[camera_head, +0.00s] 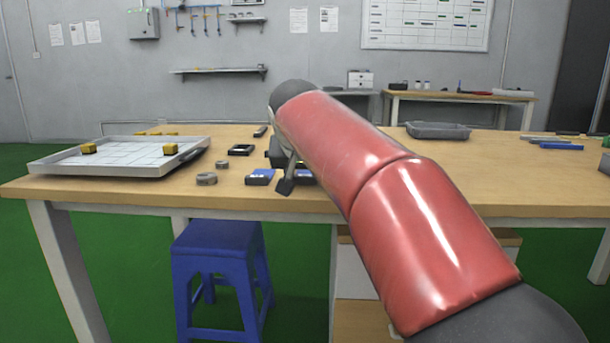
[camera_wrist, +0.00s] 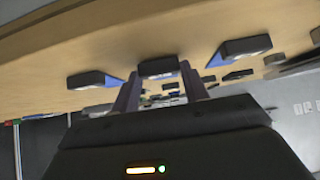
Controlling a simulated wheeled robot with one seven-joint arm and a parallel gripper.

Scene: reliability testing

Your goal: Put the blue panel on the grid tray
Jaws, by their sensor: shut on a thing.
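The grid tray (camera_head: 55,167) is a shallow white tray on the left of the wooden table, with yellow blocks (camera_head: 88,148) on it. A dark-edged blue panel (camera_head: 259,177) lies at the table's front. Another blue-topped panel (camera_head: 305,174) shows just right of my gripper (camera_head: 286,182), partly hidden by the arm. In the wrist view, my gripper (camera_wrist: 160,88) is shut on a dark panel with a bluish face (camera_wrist: 158,68), between its two fingers. Similar blue-and-dark pieces stand left (camera_wrist: 95,79) and right (camera_wrist: 240,50) of it. I cannot tell whether the held panel touches the table.
Small grey round parts (camera_head: 206,179) and a dark square piece (camera_head: 241,149) lie between the tray and my gripper. A grey bin (camera_head: 438,131) stands at the right back. A blue stool (camera_head: 218,240) stands below the front edge. My red arm hides the table's middle.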

